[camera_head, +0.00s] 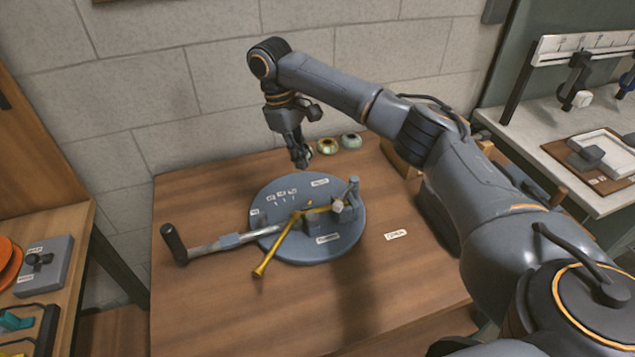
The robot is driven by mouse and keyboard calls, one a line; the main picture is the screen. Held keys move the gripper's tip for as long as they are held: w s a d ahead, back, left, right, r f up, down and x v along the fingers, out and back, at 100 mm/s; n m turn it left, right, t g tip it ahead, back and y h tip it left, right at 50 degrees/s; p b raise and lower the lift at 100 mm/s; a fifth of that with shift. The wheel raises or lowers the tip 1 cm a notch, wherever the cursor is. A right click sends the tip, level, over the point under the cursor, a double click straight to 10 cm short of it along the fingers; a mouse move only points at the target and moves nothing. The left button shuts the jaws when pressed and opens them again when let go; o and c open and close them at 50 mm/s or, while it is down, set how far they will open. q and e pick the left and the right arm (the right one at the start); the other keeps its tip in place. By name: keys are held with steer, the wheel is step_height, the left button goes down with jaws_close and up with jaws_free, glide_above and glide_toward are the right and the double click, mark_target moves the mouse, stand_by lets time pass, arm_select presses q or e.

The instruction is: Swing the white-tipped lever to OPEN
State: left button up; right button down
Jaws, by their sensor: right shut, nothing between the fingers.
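A round grey plate (345,240) lies on the wooden table and carries a mechanism with several levers. A small white tip (338,206) shows right of the plate's middle, beside a grey upright post (353,191). A yellow bar (277,243) runs from the middle to the front left, past the plate's rim. A silver lever with a black grip (173,243) reaches out to the left. My right gripper (302,164) is shut and empty, pointing down above the plate's back edge, apart from the levers. My left gripper is not in view.
The front of the table (230,310) is clear. A stone wall stands behind.

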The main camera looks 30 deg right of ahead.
mark_target(346, 194)
steer(key=p+x, duration=0.2)
steer(key=x, duration=0.7)
steer(key=shift+s+d+f, duration=0.15)
steer(key=shift+f, duration=0.2)
steer(key=s+p, duration=0.1)
steer(key=s+d, duration=0.1)
steer(key=shift+s+d+r+p, duration=0.15)
steer(key=shift+s+d+p, duration=0.15)
steer(key=shift+s+p, duration=0.1)
steer(key=shift+s+d, duration=0.15)
steer(key=shift+s, duration=0.15)
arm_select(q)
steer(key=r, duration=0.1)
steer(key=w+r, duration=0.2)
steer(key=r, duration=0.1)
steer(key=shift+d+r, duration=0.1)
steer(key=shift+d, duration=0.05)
arm_select(e)
steer(key=shift+w, duration=0.1)
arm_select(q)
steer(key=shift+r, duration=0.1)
